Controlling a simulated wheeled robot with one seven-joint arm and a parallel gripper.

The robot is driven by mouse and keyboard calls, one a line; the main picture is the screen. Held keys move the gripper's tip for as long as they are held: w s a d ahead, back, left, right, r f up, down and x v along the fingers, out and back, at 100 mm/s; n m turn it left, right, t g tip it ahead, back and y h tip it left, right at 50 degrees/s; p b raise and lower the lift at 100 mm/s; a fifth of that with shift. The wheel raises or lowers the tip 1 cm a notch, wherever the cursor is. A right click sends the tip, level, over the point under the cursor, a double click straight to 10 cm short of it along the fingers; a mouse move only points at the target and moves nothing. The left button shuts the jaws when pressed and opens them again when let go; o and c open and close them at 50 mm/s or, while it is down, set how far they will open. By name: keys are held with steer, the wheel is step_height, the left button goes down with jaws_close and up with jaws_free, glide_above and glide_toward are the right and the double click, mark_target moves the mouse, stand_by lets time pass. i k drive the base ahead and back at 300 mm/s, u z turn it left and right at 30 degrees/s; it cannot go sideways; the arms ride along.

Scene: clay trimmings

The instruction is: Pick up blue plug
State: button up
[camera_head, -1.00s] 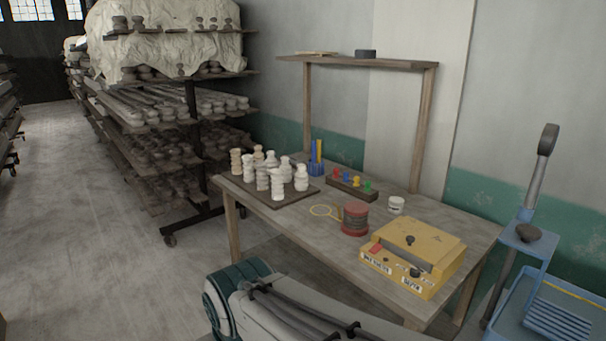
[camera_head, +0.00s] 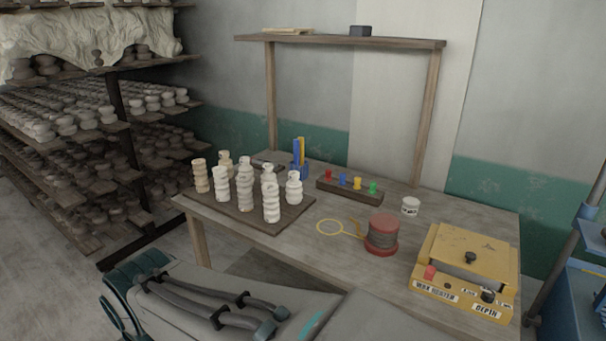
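The blue plug (camera_head: 343,179) stands in a dark wooden holder (camera_head: 330,191) at the back of the table. In the same row are a red plug (camera_head: 328,174) to its left, and a yellow plug (camera_head: 357,183) and a green plug (camera_head: 373,187) to its right. My arm crosses the bottom of the view, in front of the table. My gripper is not in view, so whether it is open or shut does not show.
The wooden table (camera_head: 290,258) bears a tray (camera_head: 243,222) of several pale clay pieces, a blue cup (camera_head: 299,170) with upright tools, a magnifier-like yellow ring (camera_head: 330,228), a red spool (camera_head: 382,234), a white jar (camera_head: 410,206) and a yellow box (camera_head: 466,270). A wooden shelf (camera_head: 340,41) stands behind.

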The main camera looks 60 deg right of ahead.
mark_target(342, 175)
steer(key=z, duration=0.4)
steer(key=i, duration=1.25)
steer(key=z, duration=1.75)
steer(key=i, duration=0.85)
steer(key=z, duration=0.75)
